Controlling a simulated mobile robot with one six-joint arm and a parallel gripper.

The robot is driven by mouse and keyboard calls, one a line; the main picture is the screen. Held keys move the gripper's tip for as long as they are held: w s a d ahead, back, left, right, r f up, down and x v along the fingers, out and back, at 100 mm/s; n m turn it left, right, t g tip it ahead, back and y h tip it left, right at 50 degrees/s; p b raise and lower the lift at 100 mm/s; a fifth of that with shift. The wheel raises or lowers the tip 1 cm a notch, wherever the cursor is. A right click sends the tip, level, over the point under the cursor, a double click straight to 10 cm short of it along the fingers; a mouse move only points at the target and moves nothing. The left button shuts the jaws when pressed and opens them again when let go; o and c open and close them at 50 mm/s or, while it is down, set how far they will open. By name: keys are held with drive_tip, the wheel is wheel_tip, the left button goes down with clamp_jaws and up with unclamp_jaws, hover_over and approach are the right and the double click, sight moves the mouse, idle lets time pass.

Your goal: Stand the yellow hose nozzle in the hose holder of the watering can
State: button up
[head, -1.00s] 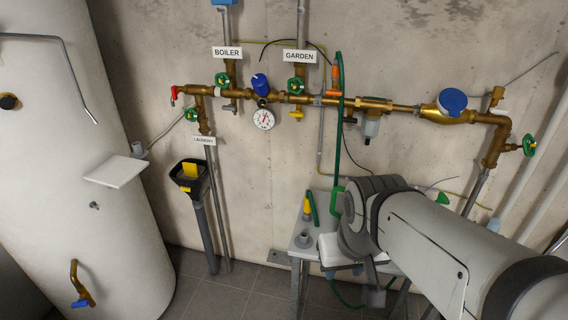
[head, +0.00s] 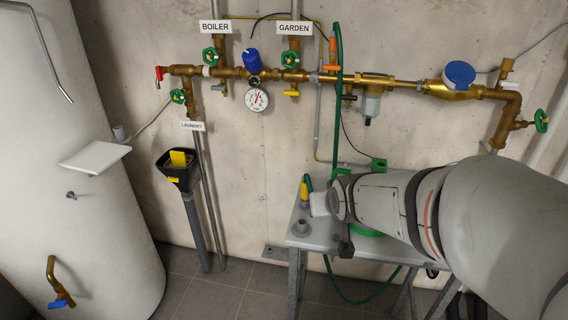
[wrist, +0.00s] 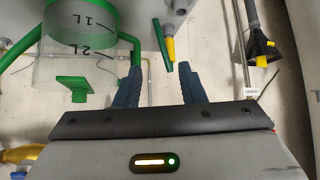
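The yellow hose nozzle (head: 304,193) stands upright at the left back of a grey bench, its lower end grey, with green hose beside it. In the wrist view the nozzle (wrist: 171,49) shows beyond and between my fingers, apart from them. My gripper (wrist: 160,84) is open and empty. The watering can (wrist: 80,40) has a clear body with litre marks and green parts, left of my fingers in the wrist view. A green piece (wrist: 73,87) juts from it, perhaps the hose holder. In the head view my arm hides most of the can.
A green hose (head: 338,90) hangs from the brass pipework (head: 290,76) behind. A black funnel (head: 178,170) stands left of the bench. The floor between boiler and bench is clear.

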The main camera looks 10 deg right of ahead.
sight(307, 180)
drive_tip(key=w+f+t+b, duration=0.3)
drive_tip(key=w, duration=0.4)
drive_tip(key=w+f+t+y+b, duration=0.1)
drive_tip(key=w+f+t+b, duration=0.2)
drive_tip(key=w, duration=0.4)
drive_tip(key=w+a+f+t+b, duration=0.1)
drive_tip(key=w+f+t+b, duration=0.2)
drive_tip(key=w+b, duration=0.2)
drive_tip(key=shift+w+a+n+y, duration=0.1)
drive_tip(key=shift+w+n+y, duration=0.25)
drive_tip(key=shift+w, duration=0.95)
drive_tip(key=shift+r, duration=0.1)
drive_tip(key=shift+c, duration=0.2)
clamp_jaws()
